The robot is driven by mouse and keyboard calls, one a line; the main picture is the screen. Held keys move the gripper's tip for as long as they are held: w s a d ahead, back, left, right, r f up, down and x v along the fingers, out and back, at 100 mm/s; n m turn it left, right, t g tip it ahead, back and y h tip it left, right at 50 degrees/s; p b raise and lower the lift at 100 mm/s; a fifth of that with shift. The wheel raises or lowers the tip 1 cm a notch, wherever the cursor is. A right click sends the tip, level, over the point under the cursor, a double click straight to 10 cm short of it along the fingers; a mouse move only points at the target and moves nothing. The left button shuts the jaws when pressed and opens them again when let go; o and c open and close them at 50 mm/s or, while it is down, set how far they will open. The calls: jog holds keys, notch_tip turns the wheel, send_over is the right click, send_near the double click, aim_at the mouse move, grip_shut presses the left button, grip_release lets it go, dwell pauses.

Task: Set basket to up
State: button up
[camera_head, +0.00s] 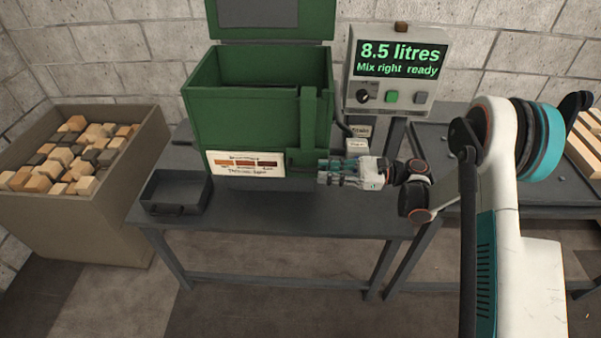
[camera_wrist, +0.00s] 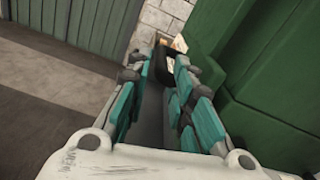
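The green tank (camera_head: 240,115) stands on the grey table with its lid raised. A vertical green guide (camera_head: 310,120) runs down its front at the right. I cannot make out the basket inside. My gripper (camera_head: 320,172) is level in front of the tank's lower right, pointing left. In the wrist view my gripper (camera_wrist: 163,75) has its teal fingers apart, with the green tank wall (camera_wrist: 265,90) close on the right. A dark loop-shaped piece (camera_wrist: 168,62) shows between the fingertips. I cannot tell whether the fingers touch it or whether it is the basket's handle.
A labelled plate (camera_head: 245,163) is on the tank's lower front. A small dark tray (camera_head: 172,207) sits left on the table (camera_head: 270,218). A control box (camera_head: 395,75) reads "8.5 litres, Mix right ready". A brown crate (camera_head: 75,225) holds wooden blocks at the far left.

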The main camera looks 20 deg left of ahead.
aim_at(300, 170)
jog(key=b+x, duration=0.1)
jog(key=x, duration=0.7)
jog(key=shift+w+b, duration=0.1)
jog(key=shift+b, duration=0.25)
jog(key=shift+r, duration=0.1)
grip_shut()
